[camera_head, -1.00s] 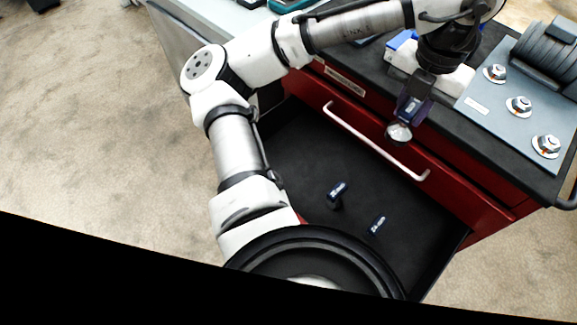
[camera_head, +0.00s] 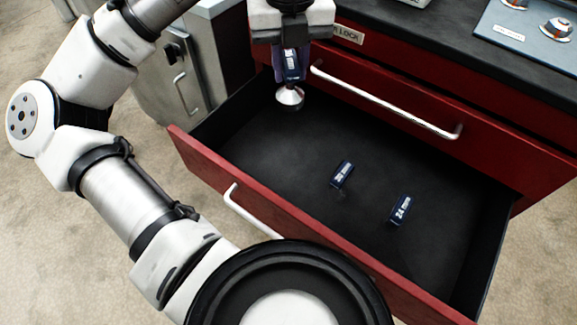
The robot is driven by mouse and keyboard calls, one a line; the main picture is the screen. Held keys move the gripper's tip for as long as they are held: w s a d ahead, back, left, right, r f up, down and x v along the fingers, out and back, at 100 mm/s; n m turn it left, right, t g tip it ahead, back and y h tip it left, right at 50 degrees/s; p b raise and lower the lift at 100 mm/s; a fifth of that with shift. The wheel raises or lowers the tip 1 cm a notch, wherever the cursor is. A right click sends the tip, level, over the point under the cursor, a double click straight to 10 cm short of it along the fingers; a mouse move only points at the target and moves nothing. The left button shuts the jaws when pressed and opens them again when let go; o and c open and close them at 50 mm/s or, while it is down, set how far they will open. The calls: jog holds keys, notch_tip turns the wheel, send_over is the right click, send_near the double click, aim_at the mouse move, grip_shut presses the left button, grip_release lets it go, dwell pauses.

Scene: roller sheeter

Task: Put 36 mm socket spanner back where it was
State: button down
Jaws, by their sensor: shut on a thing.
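My gripper (camera_head: 291,62) is shut on the dark blue handle of a socket spanner (camera_head: 290,96). The spanner hangs upright, with its round metal socket end pointing down. Its label is too small to read. It is above the left back part of the open drawer (camera_head: 262,150), apart from the drawer floor as far as I can tell. Two other dark blue spanners stand in the drawer: one labelled 24 mm (camera_head: 400,210) at the right, and one (camera_head: 342,174) left of it whose label I cannot read surely.
The red drawer front has a white handle (camera_head: 250,212). A closed drawer above has a long white handle (camera_head: 385,100). On the worktop at the upper right is a grey plate (camera_head: 540,50) with nuts. The drawer's left part is bare.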

aim_at(290, 90)
notch_tip(290, 90, down, 20)
jog(key=b, duration=0.4)
jog(key=shift+r+b, duration=0.1)
jog(key=shift+b, duration=0.25)
jog(key=shift+f, duration=0.2)
jog(key=c, duration=1.2)
grip_release()
notch_tip(290, 90, up, 12)
jog(key=p, duration=0.3)
jog(key=shift+r, duration=0.25)
